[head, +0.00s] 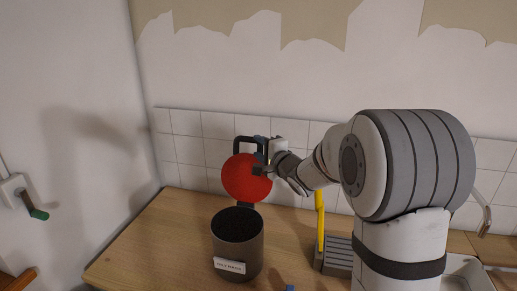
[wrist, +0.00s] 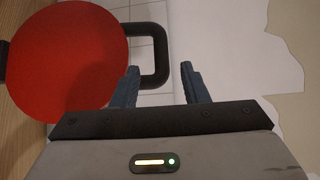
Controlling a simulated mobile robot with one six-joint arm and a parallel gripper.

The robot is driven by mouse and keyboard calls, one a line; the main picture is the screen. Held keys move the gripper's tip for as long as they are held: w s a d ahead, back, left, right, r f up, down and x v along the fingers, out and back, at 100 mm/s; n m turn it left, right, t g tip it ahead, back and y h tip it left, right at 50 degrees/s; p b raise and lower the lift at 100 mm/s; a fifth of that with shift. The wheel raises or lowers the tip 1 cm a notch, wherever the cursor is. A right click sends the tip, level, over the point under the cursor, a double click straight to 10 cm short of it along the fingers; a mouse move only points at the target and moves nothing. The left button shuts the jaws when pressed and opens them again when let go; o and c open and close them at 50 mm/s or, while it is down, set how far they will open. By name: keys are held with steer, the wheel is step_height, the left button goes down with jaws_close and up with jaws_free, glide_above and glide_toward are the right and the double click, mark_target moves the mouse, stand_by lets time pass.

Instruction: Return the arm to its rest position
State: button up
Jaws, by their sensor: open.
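My gripper (head: 262,158) is in front of the tiled wall at the upper right part of a red round lid (head: 243,180). The lid also shows in the wrist view (wrist: 66,55). Its black loop handle (wrist: 158,62) is just beyond the left finger; I cannot tell whether they touch. My arm reaches in from the right and hides part of the wall.
The bin stands on a wooden counter (head: 160,240). A yellow upright object (head: 320,222) and a grey slotted rack (head: 338,256) are right of it, close to my arm. A sink edge shows at the far right. The counter left of the bin is clear.

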steer(key=s+d+f+n+g+h+b, duration=0.1)
steer(key=s+d+f+n+g+h, duration=0.15)
steer(key=s+d+h, duration=0.4)
steer(key=s+d+f+n+g+h+b, duration=0.1)
steer(key=s+d+f+n+g+h, duration=0.15)
steer(key=s, duration=0.65)
steer(key=s+f+n+g, duration=0.3)
steer(key=s+n, duration=0.1)
steer(key=s, duration=0.7)
steer(key=s+a+f+n+g+y, duration=0.1)
steer(key=s+f+n+g, duration=0.2)
steer(key=s, duration=0.9)
steer(key=shift+s+f+n+g+b, duration=0.2)
steer(key=shift+n+g+b, duration=0.25)
steer(key=shift+n+g, duration=0.2)
